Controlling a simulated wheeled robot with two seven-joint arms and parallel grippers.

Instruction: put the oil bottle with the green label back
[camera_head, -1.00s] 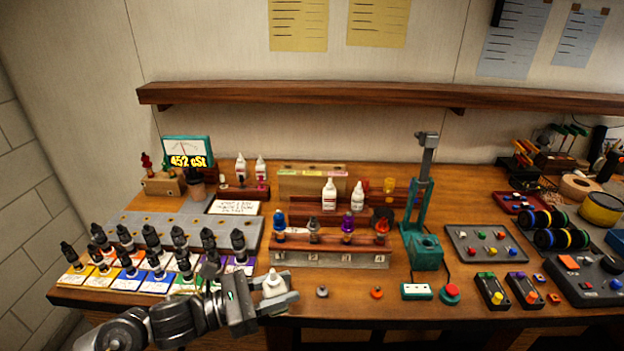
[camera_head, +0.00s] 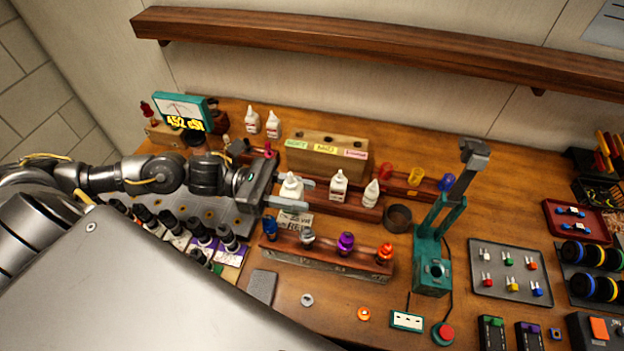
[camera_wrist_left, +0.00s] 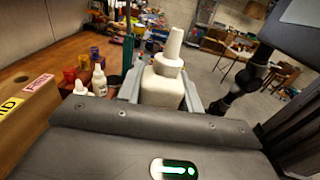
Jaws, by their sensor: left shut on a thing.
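My left gripper (camera_head: 291,191) is shut on a white oil bottle (camera_head: 291,184) with a white pointed cap, held upright. The bottle also shows between the fingers in the left wrist view (camera_wrist_left: 163,88). Its label colour cannot be seen. In the head view it is at the left end of a low reddish wooden rack (camera_head: 352,211); I cannot tell whether it touches the rack. Two more white bottles, a taller one (camera_head: 339,187) and a smaller one (camera_head: 371,194), stand at the rack to its right. My right gripper is not in view.
A wooden block (camera_head: 325,160) with green, yellow and pink labels stands behind the rack. A front rack (camera_head: 327,258) holds several coloured-cap shock parts. A dark round cup (camera_head: 398,218) and a teal press (camera_head: 431,262) stand right. Two white bottles (camera_head: 262,122) are at the back left.

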